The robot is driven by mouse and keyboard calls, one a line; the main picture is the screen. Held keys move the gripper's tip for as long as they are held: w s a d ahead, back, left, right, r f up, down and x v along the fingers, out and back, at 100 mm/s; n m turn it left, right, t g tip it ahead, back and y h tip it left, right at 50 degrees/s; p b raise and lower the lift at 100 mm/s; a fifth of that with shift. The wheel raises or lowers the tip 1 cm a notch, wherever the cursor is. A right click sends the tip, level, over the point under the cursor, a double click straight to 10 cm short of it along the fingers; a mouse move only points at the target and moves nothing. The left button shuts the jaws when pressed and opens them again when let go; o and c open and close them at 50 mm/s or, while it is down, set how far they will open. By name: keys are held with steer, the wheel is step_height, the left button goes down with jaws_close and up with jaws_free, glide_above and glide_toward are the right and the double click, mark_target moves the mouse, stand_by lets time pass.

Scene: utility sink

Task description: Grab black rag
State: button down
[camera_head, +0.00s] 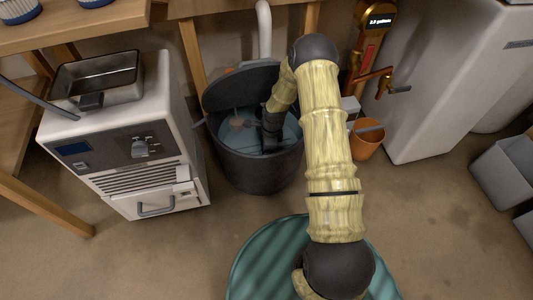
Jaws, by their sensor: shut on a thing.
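My arm reaches over the floor and down into a dark grey bin (250,172) that holds bluish water. My gripper (270,138) is inside the bin, low and right of its middle. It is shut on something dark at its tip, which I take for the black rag. The fingers and the rag are dark against the dark bin, so the rag's outline and how much of it is gripped cannot be told apart.
A dark round lid (236,88) stands tilted at the bin's back. A white machine (128,150) with a metal tray (98,78) is at left. An orange bucket (366,140) stands right of the bin, below a copper tap (370,78). Open floor lies in front.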

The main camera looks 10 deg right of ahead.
steer(key=shift+r+p, duration=0.8)
steer(key=shift+p, duration=0.15)
steer(key=s+p, duration=0.3)
steer(key=s, duration=0.1)
steer(key=shift+s+r, duration=0.1)
steer(key=shift+s, duration=0.05)
step_height(320, 180, up, 13)
steer(key=p, duration=0.6)
steer(key=shift+r+p, duration=0.2)
steer(key=shift+p, duration=0.2)
step_height(320, 180, up, 7)
steer(key=p, duration=0.7)
